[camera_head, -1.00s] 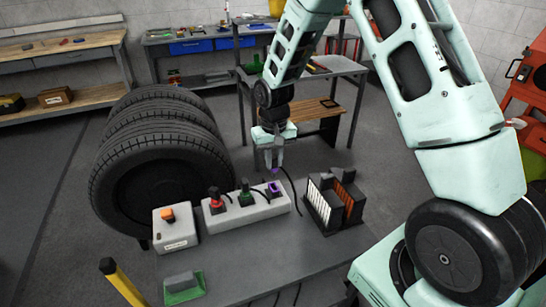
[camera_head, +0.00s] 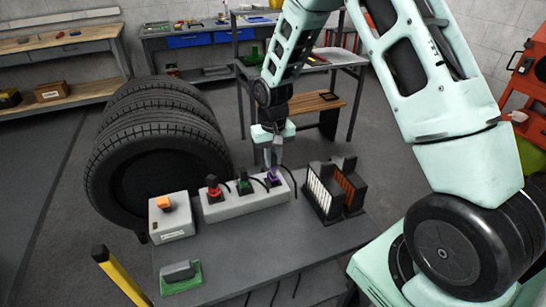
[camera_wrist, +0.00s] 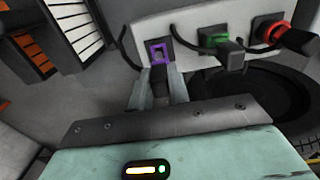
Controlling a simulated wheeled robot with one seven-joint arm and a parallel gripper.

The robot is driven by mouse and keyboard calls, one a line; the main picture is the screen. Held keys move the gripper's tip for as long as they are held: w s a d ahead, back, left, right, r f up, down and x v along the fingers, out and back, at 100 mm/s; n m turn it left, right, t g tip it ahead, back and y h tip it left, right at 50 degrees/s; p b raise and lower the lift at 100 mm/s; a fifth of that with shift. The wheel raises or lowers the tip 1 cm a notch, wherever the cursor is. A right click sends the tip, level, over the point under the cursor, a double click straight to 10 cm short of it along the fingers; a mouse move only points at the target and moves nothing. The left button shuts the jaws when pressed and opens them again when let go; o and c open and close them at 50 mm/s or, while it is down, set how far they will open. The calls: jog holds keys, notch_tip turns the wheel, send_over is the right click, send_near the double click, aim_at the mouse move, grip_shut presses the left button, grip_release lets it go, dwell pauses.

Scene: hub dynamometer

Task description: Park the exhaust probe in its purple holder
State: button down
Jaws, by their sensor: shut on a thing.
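The purple holder (camera_wrist: 156,46) is a square frame at the end of a pale block (camera_head: 243,203), beside a green and a red plug. My gripper (camera_head: 273,158) is over the holder's end of the block, fingers pointing down. It is shut on the exhaust probe (camera_wrist: 159,76), a dark body between the fingertips in the wrist view. In the head view the purple of the probe and holder merges (camera_head: 271,177), with the probe at or just above the holder. I cannot tell whether it is seated. The fingers partly hide it.
The green plug (camera_head: 244,183) and red plug (camera_head: 213,189) stand in the same block. A white box with an orange button (camera_head: 172,220) is to the left. Dark filter-like blocks (camera_head: 325,192) stand to the right. Tyres (camera_head: 150,150) are behind left.

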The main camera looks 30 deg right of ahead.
jog(key=shift+f, duration=0.15)
jog(key=shift+f+b, duration=0.35)
jog(key=shift+f, duration=0.4)
dwell(0.3)
jog(key=shift+f+b, duration=0.45)
jog(key=shift+b, duration=0.05)
jog(key=c, duration=1.3)
grip_release()
jog(key=shift+o, duration=0.2)
